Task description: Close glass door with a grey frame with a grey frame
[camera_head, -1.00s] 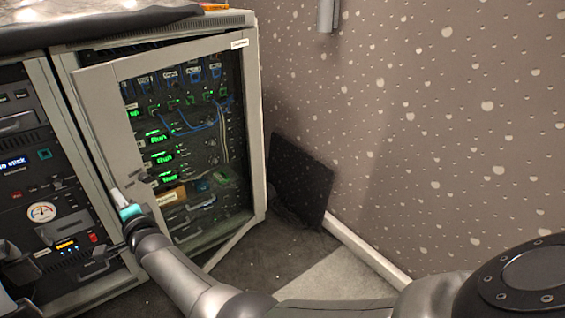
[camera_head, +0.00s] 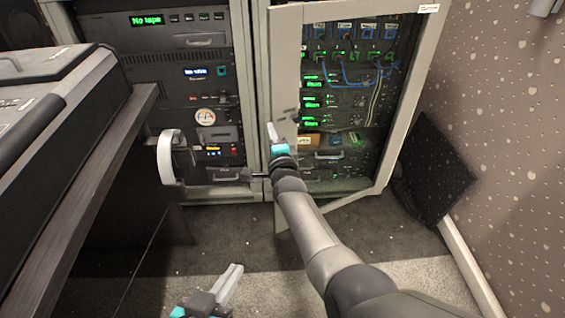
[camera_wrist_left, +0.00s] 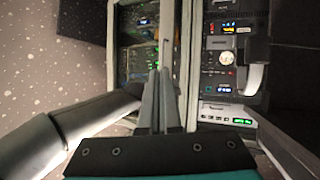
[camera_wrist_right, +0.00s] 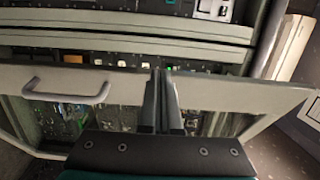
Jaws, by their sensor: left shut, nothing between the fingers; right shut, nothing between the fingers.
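The glass door with a grey frame (camera_head: 286,70) is on the right-hand rack cabinet. Its lower edge stands out from the cabinet, so it is ajar. Lit equipment shows through the glass. It also shows in the right wrist view, with a curved handle (camera_wrist_right: 66,90) on its frame (camera_wrist_right: 215,93). My right gripper (camera_head: 272,133) is shut and empty in front of the door's left frame; I cannot tell whether it touches. My left gripper (camera_head: 232,280) is shut and empty, low over the floor, apart from the door. The left wrist view also shows the door (camera_wrist_left: 140,55).
A dark desk (camera_head: 75,190) with a console (camera_head: 60,100) stands at the left. A white curved object (camera_head: 168,157) is beside its edge. A second rack (camera_head: 195,100) stands left of the door. A black panel (camera_head: 435,170) leans against the right wall. Floor in front is open.

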